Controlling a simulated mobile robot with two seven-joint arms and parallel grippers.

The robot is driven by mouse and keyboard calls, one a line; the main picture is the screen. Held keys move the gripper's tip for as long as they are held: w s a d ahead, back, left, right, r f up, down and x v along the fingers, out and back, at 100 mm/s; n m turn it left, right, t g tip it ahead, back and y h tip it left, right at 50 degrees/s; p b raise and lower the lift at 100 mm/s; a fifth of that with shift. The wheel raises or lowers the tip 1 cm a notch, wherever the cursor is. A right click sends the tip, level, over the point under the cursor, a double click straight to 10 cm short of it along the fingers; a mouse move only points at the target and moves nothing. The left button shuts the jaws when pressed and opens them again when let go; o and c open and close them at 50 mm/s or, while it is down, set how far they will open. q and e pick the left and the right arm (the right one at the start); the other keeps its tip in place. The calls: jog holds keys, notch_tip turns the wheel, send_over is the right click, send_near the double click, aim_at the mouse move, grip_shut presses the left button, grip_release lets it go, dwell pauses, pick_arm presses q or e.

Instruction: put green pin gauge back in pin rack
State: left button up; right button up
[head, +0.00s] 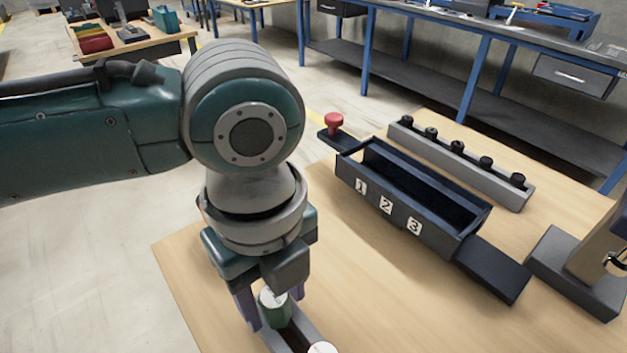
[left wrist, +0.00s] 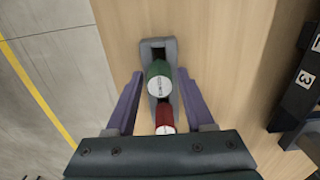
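The green pin gauge (head: 273,312) has a pale, marked top and stands at the grey pin rack (head: 308,330) near the bottom of the head view. The left wrist view shows the green pin (left wrist: 158,78) over the rack (left wrist: 169,50), with a dark slot beyond it. I cannot tell how deep it sits. A red pin (left wrist: 165,118) is in the rack's nearer part. My left gripper (left wrist: 160,74) is open, its purple fingers either side of the green pin with visible gaps. My right gripper is not in view.
A dark feeder tray (head: 420,190) numbered 1, 2, 3 stands right of the rack, with a red knob (head: 334,122) at its far end. Behind it is a grey bar with black knobs (head: 465,165). A grey-based stand (head: 575,275) is at right. Bare tabletop (head: 400,290) lies between.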

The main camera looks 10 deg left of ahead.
pick_arm(q)
jog(key=shift+o, duration=0.5)
jog(key=shift+r, duration=0.1)
